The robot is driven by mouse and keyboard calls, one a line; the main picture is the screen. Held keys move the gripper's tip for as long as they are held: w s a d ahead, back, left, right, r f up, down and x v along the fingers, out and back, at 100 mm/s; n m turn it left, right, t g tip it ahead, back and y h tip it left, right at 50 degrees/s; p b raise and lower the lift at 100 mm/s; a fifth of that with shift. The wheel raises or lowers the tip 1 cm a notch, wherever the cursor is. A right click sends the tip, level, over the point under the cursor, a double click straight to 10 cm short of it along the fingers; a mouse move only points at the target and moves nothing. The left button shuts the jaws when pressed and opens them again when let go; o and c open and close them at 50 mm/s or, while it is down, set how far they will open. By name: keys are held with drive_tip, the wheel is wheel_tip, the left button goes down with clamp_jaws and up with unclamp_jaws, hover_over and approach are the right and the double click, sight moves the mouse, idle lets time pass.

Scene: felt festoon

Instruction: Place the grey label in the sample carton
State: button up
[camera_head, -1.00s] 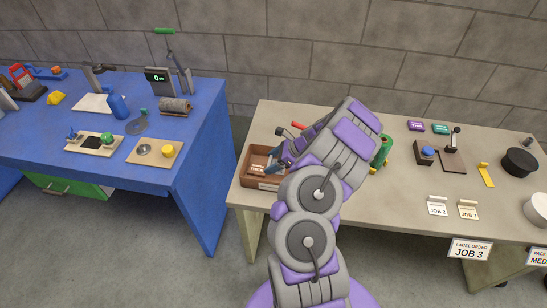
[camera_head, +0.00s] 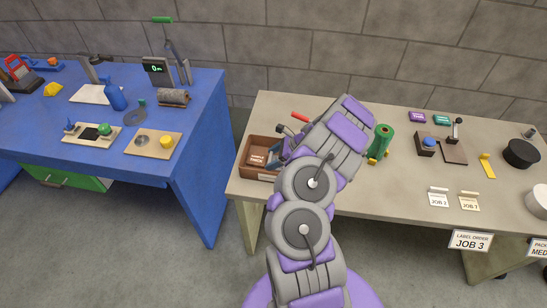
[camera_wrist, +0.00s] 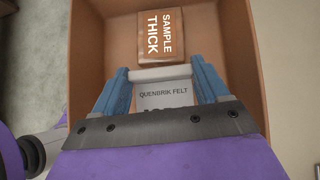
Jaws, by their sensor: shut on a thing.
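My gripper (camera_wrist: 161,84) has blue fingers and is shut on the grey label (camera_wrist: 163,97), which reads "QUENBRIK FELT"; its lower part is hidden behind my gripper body. The label is held over the open sample carton, and I cannot tell if it touches the bottom. The brown sample carton (camera_wrist: 85,50) surrounds the fingers in the wrist view. In the head view the carton (camera_head: 250,172) stands at the left end of the grey table, partly hidden by my arm. A brown block marked "SAMPLE THICK" (camera_wrist: 161,32) lies inside the carton, just beyond the fingertips.
Two job cards (camera_head: 438,198) and a black round container (camera_head: 521,153) are farther right. A blue bench (camera_head: 195,125) stands left, across a gap.

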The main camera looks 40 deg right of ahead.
drive_tip(key=shift+f, duration=0.5)
drive_tip(key=o, duration=1.2)
drive_tip(key=shift+d+r, duration=0.1)
drive_tip(key=shift+r, duration=0.05)
drive_tip(key=p+v, duration=0.4)
drive_tip(key=v, duration=1.3)
